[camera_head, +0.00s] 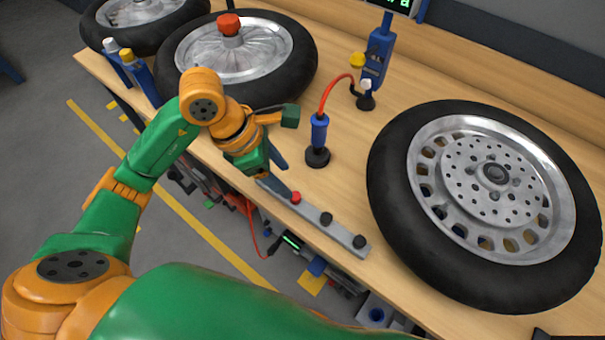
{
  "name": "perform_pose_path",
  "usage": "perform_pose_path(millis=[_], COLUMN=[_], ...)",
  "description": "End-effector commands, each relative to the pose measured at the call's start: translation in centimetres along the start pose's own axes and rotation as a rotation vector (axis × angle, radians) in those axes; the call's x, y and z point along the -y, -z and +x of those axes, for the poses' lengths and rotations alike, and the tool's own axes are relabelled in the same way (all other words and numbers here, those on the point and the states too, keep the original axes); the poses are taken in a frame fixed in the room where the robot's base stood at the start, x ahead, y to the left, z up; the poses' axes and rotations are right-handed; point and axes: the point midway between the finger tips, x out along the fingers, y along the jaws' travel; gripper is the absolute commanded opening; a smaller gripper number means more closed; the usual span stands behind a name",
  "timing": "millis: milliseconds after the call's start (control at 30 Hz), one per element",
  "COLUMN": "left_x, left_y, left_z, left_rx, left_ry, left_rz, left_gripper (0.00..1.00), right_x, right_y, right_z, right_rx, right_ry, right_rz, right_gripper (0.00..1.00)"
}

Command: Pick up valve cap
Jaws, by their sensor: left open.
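A grey strip (313,217) lies along the front edge of the wooden workbench. It carries a red valve cap (296,197) and two black caps, one in the middle (326,219) and one near the right end (359,241). My left gripper (283,178) is open and points down at the left part of the strip, its fingers just behind and beside the red cap. Whether a finger touches the cap I cannot tell. The left end of the strip is partly hidden by the gripper. My right gripper is not in view.
A large wheel (393,200) lies at the right, and another wheel (305,62) with a red knob (229,24) lies at the back left. A blue tool (319,132) on a black base with a red hose stands behind the strip. Bare bench lies between.

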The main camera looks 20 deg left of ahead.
Motion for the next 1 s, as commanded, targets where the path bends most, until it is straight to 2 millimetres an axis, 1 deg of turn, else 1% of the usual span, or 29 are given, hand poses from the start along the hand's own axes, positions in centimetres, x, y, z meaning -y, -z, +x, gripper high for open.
perform_pose_path(millis=[33, 133, 200, 233, 333, 500, 567, 600, 667, 700, 733, 767, 1000], left_x=[0.1, -0.1, -0.1, -0.2, -0.2, -0.2, -0.2, -0.2, -0.2, -0.2, -0.2, -0.2, -0.2], left_y=[-0.1, -0.3, -0.2, -0.2, -0.2, -0.2, -0.2, -0.2, -0.2, -0.2, -0.2, -0.2, -0.2], left_z=[0.6, 2.5, 4.0, 4.4, 5.2, 5.3, 5.3, 5.3, 5.2, 5.2, 5.2, 5.2, 5.2], left_rx=[-0.001, 0.000, 0.001, 0.002, 0.002, 0.003, 0.003, 0.004, 0.004, 0.004, 0.004, 0.004, 0.004], left_ry=[0.008, 0.011, 0.009, 0.007, 0.004, 0.003, 0.003, 0.003, 0.003, 0.003, 0.003, 0.003, 0.004], left_rz=[-0.001, -0.002, -0.002, -0.001, 0.001, 0.002, 0.002, 0.002, 0.002, 0.002, 0.002, 0.002, 0.002], left_gripper=[0.63, 0.63, 0.63, 0.63, 0.63, 0.63, 0.47, 0.36, 0.20, 0.09, 0.01, 0.00, 0.00], right_x=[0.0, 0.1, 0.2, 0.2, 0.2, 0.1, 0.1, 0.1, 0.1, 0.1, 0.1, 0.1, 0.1], right_y=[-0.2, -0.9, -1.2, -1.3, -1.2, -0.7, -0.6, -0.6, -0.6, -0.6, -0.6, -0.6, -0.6], right_z=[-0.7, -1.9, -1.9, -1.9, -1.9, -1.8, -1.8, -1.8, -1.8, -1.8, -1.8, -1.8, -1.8], right_rx=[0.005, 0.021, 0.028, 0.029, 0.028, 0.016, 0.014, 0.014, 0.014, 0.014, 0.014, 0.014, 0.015], right_ry=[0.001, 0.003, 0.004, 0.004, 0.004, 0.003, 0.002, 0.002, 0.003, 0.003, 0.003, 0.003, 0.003], right_rz=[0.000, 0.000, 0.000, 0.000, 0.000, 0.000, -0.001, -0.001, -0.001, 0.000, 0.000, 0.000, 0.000], right_gripper=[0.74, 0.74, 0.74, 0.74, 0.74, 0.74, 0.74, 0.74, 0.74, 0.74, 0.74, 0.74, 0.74])
